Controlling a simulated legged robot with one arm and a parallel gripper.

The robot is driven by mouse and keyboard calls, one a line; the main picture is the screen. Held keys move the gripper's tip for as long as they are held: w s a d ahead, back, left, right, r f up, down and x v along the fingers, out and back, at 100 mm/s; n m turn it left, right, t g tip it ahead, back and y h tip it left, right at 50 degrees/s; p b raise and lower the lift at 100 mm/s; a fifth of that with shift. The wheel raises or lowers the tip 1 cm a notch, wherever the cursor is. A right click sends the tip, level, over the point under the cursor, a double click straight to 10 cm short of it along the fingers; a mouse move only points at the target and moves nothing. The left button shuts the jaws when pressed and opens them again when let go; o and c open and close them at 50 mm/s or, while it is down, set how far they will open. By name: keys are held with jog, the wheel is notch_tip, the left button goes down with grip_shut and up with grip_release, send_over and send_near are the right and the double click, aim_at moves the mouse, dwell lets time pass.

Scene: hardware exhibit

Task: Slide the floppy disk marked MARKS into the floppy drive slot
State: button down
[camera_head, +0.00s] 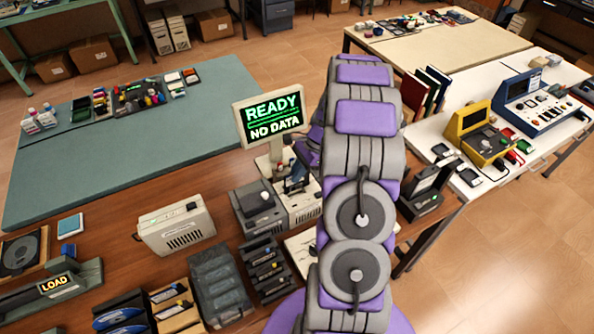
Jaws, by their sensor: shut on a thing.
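My gripper (297,171) shows small and partly hidden to the left of my large purple and grey arm, low over the beige unit below the monitor. It is shut on a small dark, flat thing (296,186), which looks like a floppy disk. Its marking is too small to read. The beige unit (304,208), which looks like the floppy drive, stands on the brown table, partly covered by my arm. I cannot make out its slot or tell whether the disk touches it. The monitor (270,118) reads "READY" and "NO DATA".
A grey unit (257,208) stands just left of the beige one. Dark racks (266,268) and a grey bin (219,283) stand in front. A beige box (175,228) and a "LOAD" device (58,283) are to the left. The green mat (110,160) has much free room.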

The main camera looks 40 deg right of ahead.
aim_at(293, 191)
jog(key=shift+f, duration=2.9)
jog(key=c, duration=1.2)
grip_release()
jog(key=shift+r+p, duration=2.7)
jog(key=shift+r, duration=1.35)
